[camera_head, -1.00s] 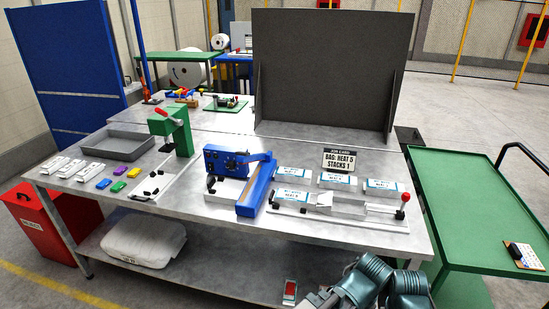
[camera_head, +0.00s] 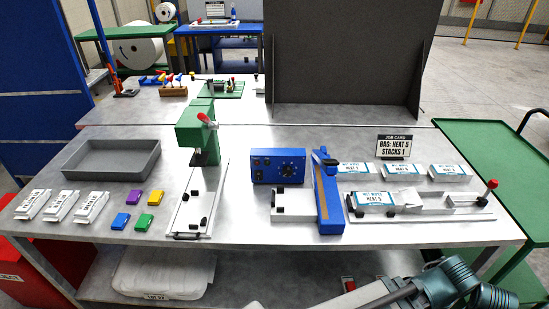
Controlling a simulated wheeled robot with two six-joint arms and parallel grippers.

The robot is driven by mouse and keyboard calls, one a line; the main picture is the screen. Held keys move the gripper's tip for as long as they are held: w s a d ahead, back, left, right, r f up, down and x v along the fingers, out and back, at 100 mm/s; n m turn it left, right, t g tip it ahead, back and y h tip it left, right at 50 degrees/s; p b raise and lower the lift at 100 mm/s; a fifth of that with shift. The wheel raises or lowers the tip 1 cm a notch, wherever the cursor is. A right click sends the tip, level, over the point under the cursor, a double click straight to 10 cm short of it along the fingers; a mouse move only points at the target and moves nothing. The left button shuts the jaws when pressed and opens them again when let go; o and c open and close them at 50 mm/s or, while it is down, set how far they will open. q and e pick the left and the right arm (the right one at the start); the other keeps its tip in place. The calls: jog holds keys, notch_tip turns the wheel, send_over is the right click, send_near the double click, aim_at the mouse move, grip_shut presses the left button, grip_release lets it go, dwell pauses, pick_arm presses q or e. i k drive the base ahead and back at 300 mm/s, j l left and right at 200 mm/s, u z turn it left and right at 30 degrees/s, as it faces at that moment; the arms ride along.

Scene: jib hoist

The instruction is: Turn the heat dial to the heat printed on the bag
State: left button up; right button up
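The blue heat box (camera_head: 277,166) stands mid-table, with dark controls on its front face; the dial's setting is too small to read. A blue sealer arm (camera_head: 328,195) stands just right of it. The job card (camera_head: 394,146) reads "BAG: HEAT 5 STACKS 1". A white bag (camera_head: 376,200) in front of the card has a label that appears to read HEAT 5. Similar labelled bags (camera_head: 449,171) lie behind it. Part of my arm crosses the bottom right, well apart from the box. Neither gripper shows.
A green press (camera_head: 197,135) stands left of the box. A grey tray (camera_head: 112,160), white packs (camera_head: 62,206) and small coloured blocks (camera_head: 120,222) lie at left. A red-knobbed fixture (camera_head: 460,207) is at front right. A dark upright panel (camera_head: 345,60) stands behind.

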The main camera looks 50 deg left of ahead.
aim_at(287, 170)
jog(key=k+j, duration=0.15)
jog(key=j, duration=0.25)
jog(key=k+j, duration=0.15)
jog(key=j, duration=0.25)
jog(key=k+j, duration=0.15)
jog(key=j, duration=0.25)
jog(key=k+j, duration=0.15)
jog(key=j, duration=0.25)
jog(key=k+j, duration=0.15)
jog(key=j, duration=0.25)
jog(key=z, duration=0.05)
